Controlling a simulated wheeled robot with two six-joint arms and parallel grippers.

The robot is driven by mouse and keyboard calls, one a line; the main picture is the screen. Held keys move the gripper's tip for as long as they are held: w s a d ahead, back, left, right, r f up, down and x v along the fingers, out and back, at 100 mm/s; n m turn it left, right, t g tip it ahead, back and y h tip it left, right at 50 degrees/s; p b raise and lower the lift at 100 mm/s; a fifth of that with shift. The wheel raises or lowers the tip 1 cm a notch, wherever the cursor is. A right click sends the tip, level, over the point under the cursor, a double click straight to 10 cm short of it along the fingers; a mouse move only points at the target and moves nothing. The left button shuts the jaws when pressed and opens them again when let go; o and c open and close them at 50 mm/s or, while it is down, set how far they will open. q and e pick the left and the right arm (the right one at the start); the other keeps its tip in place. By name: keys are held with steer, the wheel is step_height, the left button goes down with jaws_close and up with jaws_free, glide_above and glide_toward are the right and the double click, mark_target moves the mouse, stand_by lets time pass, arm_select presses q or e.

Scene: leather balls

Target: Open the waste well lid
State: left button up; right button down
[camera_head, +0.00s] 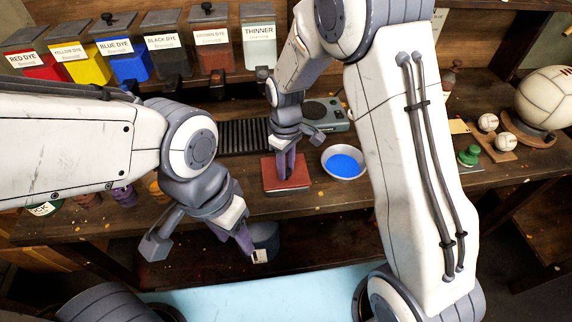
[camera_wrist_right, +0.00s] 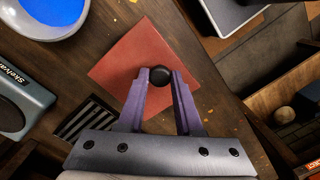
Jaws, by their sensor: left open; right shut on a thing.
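The waste well lid appears to be the red square plate (camera_head: 298,179) at the bench's front edge, left of the blue bowl. In the right wrist view the red plate (camera_wrist_right: 118,60) has a round dark knob (camera_wrist_right: 160,74) on it. My right gripper (camera_head: 286,166) comes down over the plate with its purple fingers shut on the knob. Whether the plate sits flush or is slightly raised, I cannot tell. My left gripper (camera_head: 200,246) is open and empty, lower left of the plate, in front of the bench.
A white bowl of blue liquid (camera_head: 344,162) stands right of the plate. A ribbed grate (camera_head: 240,136) and a grey scale (camera_head: 335,115) lie behind. Labelled dye bins (camera_head: 128,58) line the back. A dark bucket (camera_head: 265,236) stands below. Balls (camera_head: 545,98) sit at right.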

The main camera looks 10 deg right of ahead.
steer(key=w+r+g+p, duration=0.1)
steer(key=p, duration=0.1)
steer(key=r+g+p, duration=0.1)
steer(key=p, duration=0.2)
steer(key=shift+w+r+g, duration=0.25)
steer(key=shift+w+g, duration=0.15)
steer(key=shift+w+r+g+p, duration=0.3)
steer(key=shift+w+g+p, duration=0.3)
steer(key=shift+g, duration=0.3)
steer(key=shift+w+r+g, duration=0.3)
steer(key=shift+w+g, duration=0.25)
steer(key=shift+g, duration=0.25)
